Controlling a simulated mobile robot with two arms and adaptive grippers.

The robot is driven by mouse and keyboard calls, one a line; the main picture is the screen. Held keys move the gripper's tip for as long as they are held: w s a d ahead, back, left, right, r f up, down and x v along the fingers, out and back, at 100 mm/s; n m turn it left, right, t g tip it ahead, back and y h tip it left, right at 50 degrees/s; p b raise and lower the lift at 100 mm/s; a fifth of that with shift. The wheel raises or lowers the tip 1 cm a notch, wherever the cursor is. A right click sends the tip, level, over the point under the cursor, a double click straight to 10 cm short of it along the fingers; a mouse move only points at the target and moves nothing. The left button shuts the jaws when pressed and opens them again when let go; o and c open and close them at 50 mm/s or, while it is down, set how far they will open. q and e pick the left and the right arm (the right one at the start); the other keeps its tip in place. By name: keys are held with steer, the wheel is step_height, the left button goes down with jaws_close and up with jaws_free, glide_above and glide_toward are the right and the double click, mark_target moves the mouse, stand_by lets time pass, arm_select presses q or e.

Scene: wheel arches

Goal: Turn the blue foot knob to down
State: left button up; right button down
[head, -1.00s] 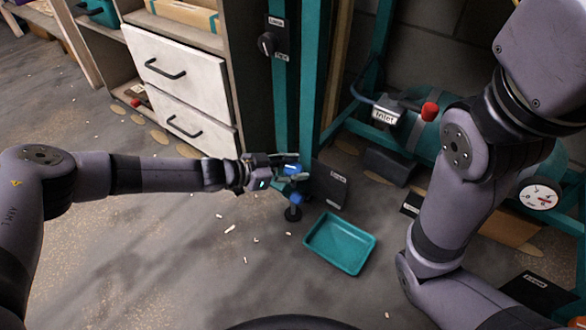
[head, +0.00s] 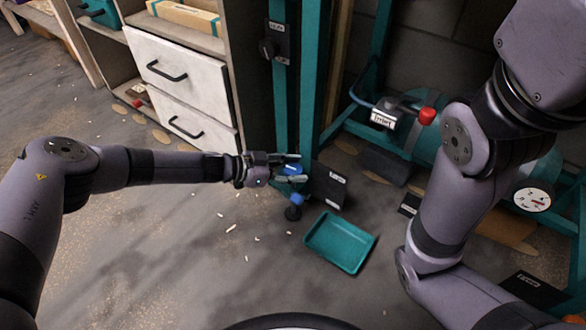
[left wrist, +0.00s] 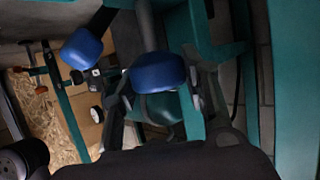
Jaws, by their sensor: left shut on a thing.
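My left gripper (head: 296,169) is low beside the teal upright, at the front of the stand. It is shut on the blue foot knob (head: 291,169), which shows between its fingers. In the left wrist view the blue knob (left wrist: 158,72) sits between the two dark fingers. A second blue piece (head: 297,199) with a black round foot (head: 293,213) is just below the gripper. In the left wrist view another blue piece (left wrist: 82,48) is to the left, apart from the fingers. The fingers partly hide the knob, and its setting cannot be read. My right gripper is out of view.
A teal tray (head: 340,242) lies on the floor right of the gripper. A dark labelled plate (head: 330,186) stands close behind the fingers. White drawers (head: 180,90) are at the left. A black rotary switch (head: 267,49) is on the upright. The floor in front is mostly clear.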

arm_select(q)
steer(key=o, duration=1.1)
steer(key=shift+d, duration=0.1)
